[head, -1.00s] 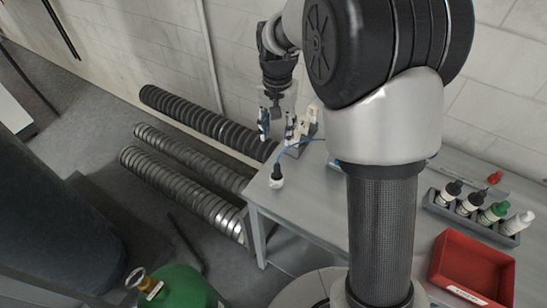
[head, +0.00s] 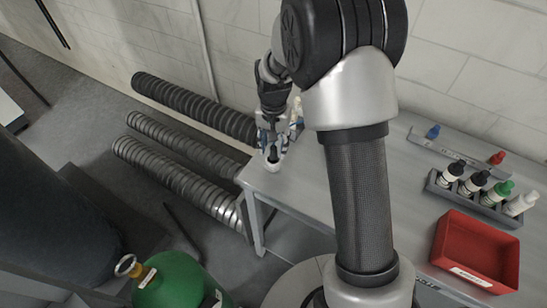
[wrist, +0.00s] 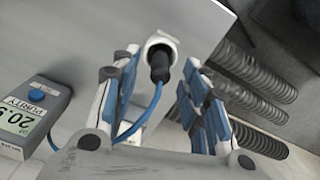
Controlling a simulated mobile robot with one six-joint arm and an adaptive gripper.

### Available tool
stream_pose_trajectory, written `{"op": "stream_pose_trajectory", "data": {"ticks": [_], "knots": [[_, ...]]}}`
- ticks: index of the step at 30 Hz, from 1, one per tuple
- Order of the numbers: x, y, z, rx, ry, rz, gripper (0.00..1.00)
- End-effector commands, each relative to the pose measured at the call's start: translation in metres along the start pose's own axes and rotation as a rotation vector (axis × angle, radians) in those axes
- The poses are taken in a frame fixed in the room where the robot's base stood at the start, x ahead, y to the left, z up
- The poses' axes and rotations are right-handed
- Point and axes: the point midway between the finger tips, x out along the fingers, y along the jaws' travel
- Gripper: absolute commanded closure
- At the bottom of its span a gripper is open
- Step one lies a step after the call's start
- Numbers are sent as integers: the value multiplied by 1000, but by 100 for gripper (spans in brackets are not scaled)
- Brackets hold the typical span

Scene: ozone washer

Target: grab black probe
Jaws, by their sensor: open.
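The black probe (wrist: 160,66) stands in a small white holder (wrist: 161,42) near the table corner, with a blue cable running from it. In the head view the probe (head: 273,155) shows just above the white holder (head: 272,167). My gripper (wrist: 158,64) is open, with one blue-padded finger on each side of the probe. The fingers look apart from it; exact depth is hard to judge. In the head view my gripper (head: 271,138) points down over the holder and partly hides the probe.
A grey purity meter (wrist: 36,112) lies on the table beside the gripper. Ribbed hoses (head: 180,165) lie beyond the table's left edge. A bottle rack (head: 478,200) and a red tray (head: 440,258) are at the right. The table's middle is clear.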

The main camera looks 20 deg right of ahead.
Motion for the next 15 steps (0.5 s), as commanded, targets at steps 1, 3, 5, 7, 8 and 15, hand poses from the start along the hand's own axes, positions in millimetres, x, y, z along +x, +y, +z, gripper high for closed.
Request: {"op": "stream_pose_trajectory", "data": {"ticks": [1, 3, 5, 7, 8, 15], "knots": [[11, 0, 1, 0, -3, 2, 59], [17, 0, 1, 0, -2, 1, 59], [19, 0, 0, 0, 0, 0, 59], [19, 0, 0, 0, 0, 0, 59], [18, 0, 0, 0, 0, 0, 59], [18, 0, 0, 0, 0, 0, 70]]}}
